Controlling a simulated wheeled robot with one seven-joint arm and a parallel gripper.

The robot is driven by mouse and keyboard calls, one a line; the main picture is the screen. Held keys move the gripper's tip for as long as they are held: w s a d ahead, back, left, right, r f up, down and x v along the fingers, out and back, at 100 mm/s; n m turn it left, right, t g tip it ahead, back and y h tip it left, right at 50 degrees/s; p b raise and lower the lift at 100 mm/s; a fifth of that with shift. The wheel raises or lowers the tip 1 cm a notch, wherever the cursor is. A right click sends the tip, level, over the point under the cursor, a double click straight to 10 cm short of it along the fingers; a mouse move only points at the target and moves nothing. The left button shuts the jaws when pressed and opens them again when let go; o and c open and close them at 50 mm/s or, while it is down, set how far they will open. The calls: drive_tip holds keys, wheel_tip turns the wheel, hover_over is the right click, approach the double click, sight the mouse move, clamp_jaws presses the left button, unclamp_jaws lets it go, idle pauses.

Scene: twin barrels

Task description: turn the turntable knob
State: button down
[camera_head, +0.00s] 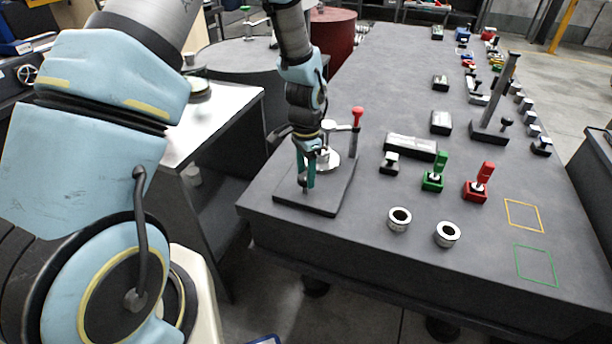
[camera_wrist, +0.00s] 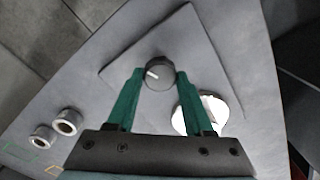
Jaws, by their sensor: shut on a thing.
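The turntable's dark square base plate (camera_head: 328,203) lies at the near left corner of the grey table. Its round dark knob (camera_wrist: 158,68), with a white pointer mark, sits between the green fingers of my gripper (camera_wrist: 159,78) in the wrist view. The pointer points toward the lower left there. My gripper (camera_head: 306,184) comes down from above and is shut on the knob, one finger on each side. A silver disc (camera_wrist: 224,108) on the same plate is partly hidden behind the right finger. In the head view the fingers mostly hide the knob.
A red-tipped lever (camera_head: 357,115) stands close to the right of my gripper. Two metal rings (camera_head: 399,219), a green switch (camera_head: 436,172) and a red switch (camera_head: 481,183) stand farther right. The table's front edge is near the plate.

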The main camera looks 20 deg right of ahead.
sight(304, 176)
drive_tip(key=n+b, duration=0.1)
drive_tip(key=n, duration=0.5)
drive_tip(key=shift+w+n, duration=0.1)
drive_tip(key=shift+n, duration=0.2)
drive_tip(key=n, duration=0.6)
drive_tip(key=shift+r+b, duration=0.1)
drive_tip(key=shift+b, duration=0.2)
drive_tip(key=n+p, duration=0.1)
drive_tip(key=n, duration=0.5)
drive_tip(key=shift+a+n, duration=0.15)
drive_tip(key=shift+n, duration=0.25)
drive_tip(key=n+p, duration=0.2)
drive_tip(key=n, duration=0.3)
drive_tip(key=shift+n+p, duration=0.35)
drive_tip(key=shift+n, duration=0.05)
drive_tip(key=shift+c, duration=1.4)
unclamp_jaws()
wheel_tip(304, 176, up, 11)
drive_tip(key=b, duration=0.1)
